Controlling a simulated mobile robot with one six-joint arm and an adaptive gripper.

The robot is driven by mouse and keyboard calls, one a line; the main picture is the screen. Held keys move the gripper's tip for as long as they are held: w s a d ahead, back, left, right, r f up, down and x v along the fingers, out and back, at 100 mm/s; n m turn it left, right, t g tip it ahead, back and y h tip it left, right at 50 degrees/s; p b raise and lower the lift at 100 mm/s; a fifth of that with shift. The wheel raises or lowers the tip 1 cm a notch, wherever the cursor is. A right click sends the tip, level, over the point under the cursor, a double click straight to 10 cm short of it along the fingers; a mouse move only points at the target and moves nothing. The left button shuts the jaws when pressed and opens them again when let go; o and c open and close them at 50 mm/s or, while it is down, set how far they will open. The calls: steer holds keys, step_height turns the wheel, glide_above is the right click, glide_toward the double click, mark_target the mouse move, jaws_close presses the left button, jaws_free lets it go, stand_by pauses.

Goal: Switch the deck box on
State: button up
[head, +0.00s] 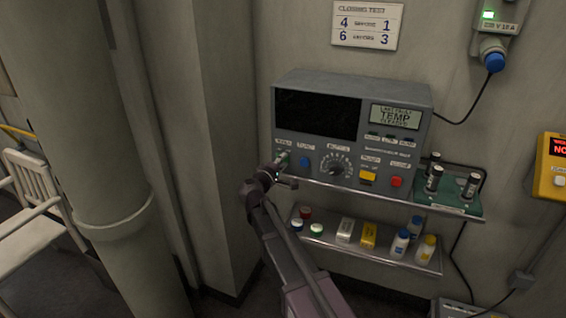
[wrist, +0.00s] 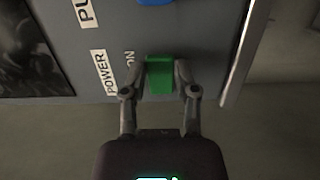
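The deck box (head: 355,85) is a grey console on a wall shelf. Its large screen (head: 317,114) is dark; the small display (head: 395,116) shows text including "TEMP". A green power switch (wrist: 160,76), with the labels "POWER" and "ON" beside it, is near the panel's edge in the wrist view. My gripper (wrist: 164,68) has its two fingers apart, one on each side of the switch; I cannot tell whether they touch it. In the head view my gripper (head: 279,168) is at the box's lower left corner and hides most of the switch.
A blue button (head: 305,162), a dial (head: 336,165), a yellow switch (head: 368,177) and a red button (head: 396,182) are to the right on the panel. A green holder (head: 460,206) with dark cylinders stands beside the box. The lower shelf (head: 370,259) carries bottles and small boxes. A thick pipe (head: 85,120) stands left.

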jaws_close()
steer(key=shift+d+y, duration=0.1)
steer(key=shift+y, duration=0.2)
steer(key=shift+d+n+t+y, duration=0.2)
steer(key=shift+n+t+y, duration=0.4)
steer(key=shift+n+y, duration=0.35)
steer(key=shift+w+d+n+t+y, duration=0.1)
steer(key=shift+n+t+y, duration=0.2)
steer(key=shift+n+y, duration=0.55)
steer(key=shift+y, duration=0.4)
